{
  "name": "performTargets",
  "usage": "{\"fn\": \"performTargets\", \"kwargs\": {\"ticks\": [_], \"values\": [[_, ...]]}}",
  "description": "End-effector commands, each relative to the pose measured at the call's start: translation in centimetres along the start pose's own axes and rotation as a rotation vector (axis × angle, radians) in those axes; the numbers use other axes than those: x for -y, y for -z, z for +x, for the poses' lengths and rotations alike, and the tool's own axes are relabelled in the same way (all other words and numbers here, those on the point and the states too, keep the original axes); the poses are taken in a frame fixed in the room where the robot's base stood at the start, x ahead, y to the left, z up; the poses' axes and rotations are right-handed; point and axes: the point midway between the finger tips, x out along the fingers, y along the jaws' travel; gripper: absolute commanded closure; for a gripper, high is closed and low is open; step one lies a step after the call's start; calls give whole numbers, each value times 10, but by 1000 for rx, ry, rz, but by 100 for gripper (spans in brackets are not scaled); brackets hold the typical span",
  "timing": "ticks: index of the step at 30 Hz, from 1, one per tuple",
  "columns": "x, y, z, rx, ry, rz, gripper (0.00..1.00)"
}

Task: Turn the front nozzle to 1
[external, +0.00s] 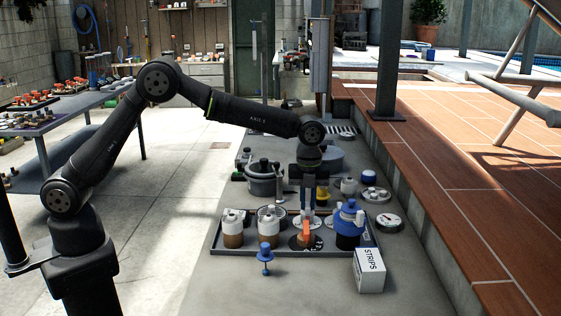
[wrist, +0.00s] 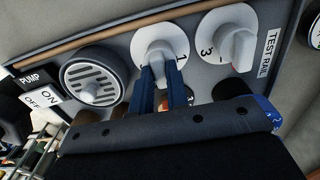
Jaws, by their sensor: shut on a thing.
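In the wrist view, a white dial plate (wrist: 178,38) with a pale grey nozzle handle (wrist: 161,52) sits in the panel. A "1" is printed on the plate's right side. My gripper (wrist: 160,75) has its two blue fingers on either side of this handle and is shut on it; the fingers hide the lower plate. In the external view, my gripper (external: 307,208) reaches down into the tray, behind an orange handle (external: 306,231) on a dark disc.
A second white dial (wrist: 237,48) with a "3" stands to the right, near a "TEST RAIL" label (wrist: 270,48). A round grille (wrist: 93,77) and a pump switch label (wrist: 42,98) are left. A blue-topped container (external: 348,222) and a white box (external: 369,271) stand close by.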

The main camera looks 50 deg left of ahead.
Motion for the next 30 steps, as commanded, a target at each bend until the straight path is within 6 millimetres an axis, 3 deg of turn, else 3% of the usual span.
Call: {"fn": "performTargets", "kwargs": {"ticks": [11, 30], "values": [[0, 0, 0, -1, -2, -110, 100], [0, 1, -1, -2, -2, -680, 100]]}}
